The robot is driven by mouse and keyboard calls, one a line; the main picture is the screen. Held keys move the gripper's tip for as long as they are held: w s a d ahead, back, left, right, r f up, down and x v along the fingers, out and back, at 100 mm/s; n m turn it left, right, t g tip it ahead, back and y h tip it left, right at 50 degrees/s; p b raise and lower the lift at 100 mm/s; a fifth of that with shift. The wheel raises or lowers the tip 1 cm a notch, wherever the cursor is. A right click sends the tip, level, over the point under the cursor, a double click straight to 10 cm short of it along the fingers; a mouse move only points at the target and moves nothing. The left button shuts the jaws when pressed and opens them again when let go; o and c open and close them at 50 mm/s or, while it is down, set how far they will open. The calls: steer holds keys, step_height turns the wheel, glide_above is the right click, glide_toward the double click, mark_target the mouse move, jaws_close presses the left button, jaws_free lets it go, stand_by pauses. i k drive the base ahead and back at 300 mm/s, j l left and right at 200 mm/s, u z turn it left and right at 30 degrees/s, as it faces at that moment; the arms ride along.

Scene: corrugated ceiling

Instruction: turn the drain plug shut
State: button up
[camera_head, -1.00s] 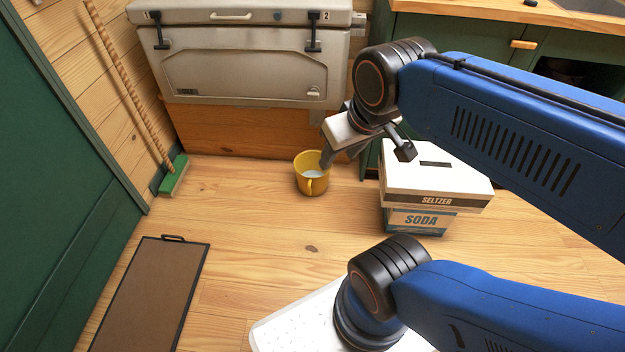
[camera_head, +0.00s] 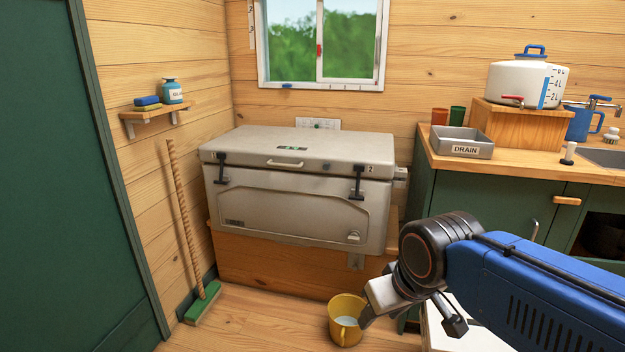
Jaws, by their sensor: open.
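The grey cooler (camera_head: 295,205) stands on a wooden base against the back wall, its lid down. A small pale drain plug (camera_head: 353,237) sits low on the right of its front face; how far it is turned is too small to tell. My gripper (camera_head: 410,320) is open, below and to the right of the plug and apart from it. No object shows between its fingers.
Two black latches hang on the cooler's front. A green broom (camera_head: 203,304) leans on the left wall. A counter (camera_head: 530,165) with a drain tray (camera_head: 460,143) and white pot stands at right. A white box (camera_head: 450,335) is partly hidden behind my arm.

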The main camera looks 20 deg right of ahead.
mark_target(354, 236)
steer(key=i+j, duration=0.55)
steer(key=j, duration=0.2)
steer(key=i+j+z, duration=0.1)
steer(key=i+j, duration=0.2)
steer(key=j, duration=0.1)
